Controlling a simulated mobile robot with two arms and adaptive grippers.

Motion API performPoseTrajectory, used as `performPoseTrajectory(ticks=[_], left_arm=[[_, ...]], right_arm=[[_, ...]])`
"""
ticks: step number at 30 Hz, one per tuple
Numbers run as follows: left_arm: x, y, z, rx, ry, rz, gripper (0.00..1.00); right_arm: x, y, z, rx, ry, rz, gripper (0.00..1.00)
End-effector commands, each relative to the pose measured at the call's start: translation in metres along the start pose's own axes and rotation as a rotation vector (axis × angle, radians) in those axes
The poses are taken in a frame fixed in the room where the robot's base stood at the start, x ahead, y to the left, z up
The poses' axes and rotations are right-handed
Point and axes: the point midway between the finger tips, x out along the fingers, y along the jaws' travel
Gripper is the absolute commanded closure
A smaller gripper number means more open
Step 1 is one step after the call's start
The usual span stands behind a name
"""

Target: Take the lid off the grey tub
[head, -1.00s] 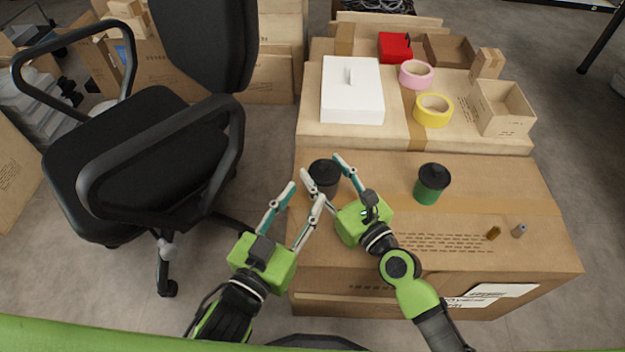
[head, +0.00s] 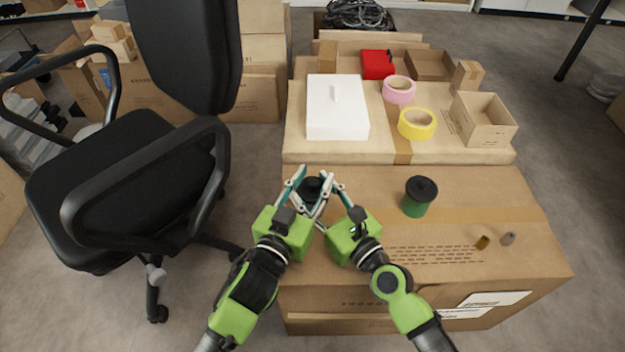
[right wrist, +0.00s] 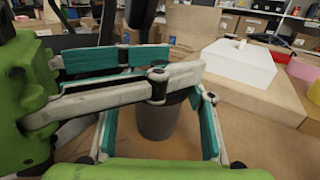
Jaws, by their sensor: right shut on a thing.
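The grey tub (right wrist: 158,122) stands upright on the near carton. Its black lid (head: 312,186) shows in the head view between the grippers; in the right wrist view the tub's top is mostly hidden behind the left fingers. My right gripper (head: 328,192) is shut on the tub, with a finger on either side of its body. My left gripper (head: 310,188) is open, its fingers apart around the lid's level. Its fingers also cross in front of the tub's top in the right wrist view (right wrist: 165,78). Whether they touch the lid I cannot tell.
A green tub with a black lid (head: 419,197) stands to the right on the near carton (head: 480,215). Two small pieces, brown (head: 482,242) and grey (head: 508,238), lie further right. Behind are a white box (head: 337,110) and yellow tape (head: 417,124). A black chair (head: 120,170) stands at left.

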Motion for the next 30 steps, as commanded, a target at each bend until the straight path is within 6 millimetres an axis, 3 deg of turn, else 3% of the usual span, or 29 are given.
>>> performPoseTrajectory(ticks=[2, 5, 6, 19, 30], left_arm=[[0.000, 0.000, 0.000, 0.000, 0.000, 0.000, 0.70], [0.000, 0.000, 0.000, 0.000, 0.000, 0.000, 0.96], [0.000, 0.000, 0.000, 0.000, 0.000, 0.000, 1.00], [-0.001, 0.000, -0.003, 0.000, 0.002, 0.001, 1.00], [-0.001, 0.001, -0.021, -0.001, 0.012, 0.003, 1.00]], right_arm=[[0.000, 0.000, 0.001, 0.000, -0.001, 0.000, 0.90], [0.000, 0.000, 0.001, 0.000, -0.001, 0.000, 0.90], [0.000, 0.000, 0.001, 0.000, -0.001, 0.000, 0.90], [0.000, 0.000, 0.001, 0.000, -0.001, -0.001, 0.90], [-0.001, -0.001, -0.003, -0.002, 0.005, -0.002, 0.90]])
